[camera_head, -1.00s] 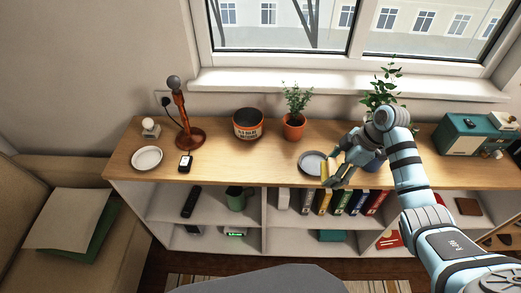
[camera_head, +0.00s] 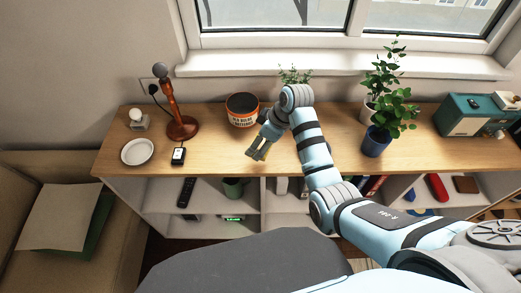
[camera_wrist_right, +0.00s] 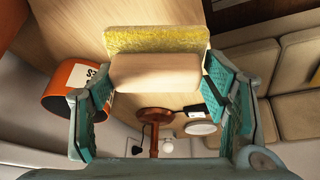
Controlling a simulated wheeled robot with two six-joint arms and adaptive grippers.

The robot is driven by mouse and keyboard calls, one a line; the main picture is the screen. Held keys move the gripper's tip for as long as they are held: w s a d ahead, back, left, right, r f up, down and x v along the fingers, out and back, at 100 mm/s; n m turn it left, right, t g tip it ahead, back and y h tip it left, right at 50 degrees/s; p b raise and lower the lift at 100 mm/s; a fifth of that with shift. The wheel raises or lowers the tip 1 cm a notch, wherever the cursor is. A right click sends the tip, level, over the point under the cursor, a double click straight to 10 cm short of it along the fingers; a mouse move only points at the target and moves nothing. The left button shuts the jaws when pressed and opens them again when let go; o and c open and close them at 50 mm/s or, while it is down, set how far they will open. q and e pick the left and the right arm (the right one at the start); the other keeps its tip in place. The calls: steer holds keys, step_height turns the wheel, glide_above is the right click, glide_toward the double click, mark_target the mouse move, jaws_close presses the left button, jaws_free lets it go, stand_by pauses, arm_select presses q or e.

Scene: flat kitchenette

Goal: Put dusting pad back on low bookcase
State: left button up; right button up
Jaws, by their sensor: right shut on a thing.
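The dusting pad, a yellow fuzzy pad (camera_wrist_right: 155,39) with a pale block-shaped back (camera_wrist_right: 155,73), is between the fingers of my right gripper (camera_wrist_right: 158,98) in the right wrist view. In the head view my right gripper (camera_head: 257,150) is over the wooden top of the low bookcase (camera_head: 224,165), in front of the orange-and-white pot. It is shut on the pad, which I cannot clearly make out in the head view. My left gripper is not in view.
Bare wood lies between the device and my gripper.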

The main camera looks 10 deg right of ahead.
mark_target(260, 146)
steer(key=f, duration=0.2)
steer(key=w+f, duration=0.1)
steer(key=shift+w+f, duration=0.2)
steer(key=shift+f, duration=0.2)
steer(key=shift+w+f+b, duration=0.2)
steer(key=shift+w+f, duration=0.1)
steer(key=shift+f, duration=0.25)
steer(key=shift+w+f+b, duration=0.2)
steer(key=shift+w+f, duration=0.1)
steer(key=shift+f, duration=0.25)
steer(key=shift+w+d+f, duration=0.1)
steer(key=shift+w+f, duration=0.05)
steer(key=shift+f, duration=0.1)
steer(key=shift+c, duration=0.4)
steer(key=o, duration=0.9)
steer(key=shift+s+r, duration=0.15)
steer(key=shift+s, duration=0.1)
steer(key=o, duration=0.3)
steer(key=shift+s+r, duration=0.15)
steer(key=shift+s, duration=0.05)
steer(key=shift+w, duration=0.2)
steer(key=shift+r, duration=0.2)
arm_select(q)
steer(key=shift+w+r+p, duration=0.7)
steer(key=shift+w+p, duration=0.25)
steer(key=shift+p, duration=0.25)
arm_select(e)
steer(key=v, duration=1.1)
steer(key=shift+d+r, duration=0.15)
steer(key=shift+r, duration=0.05)
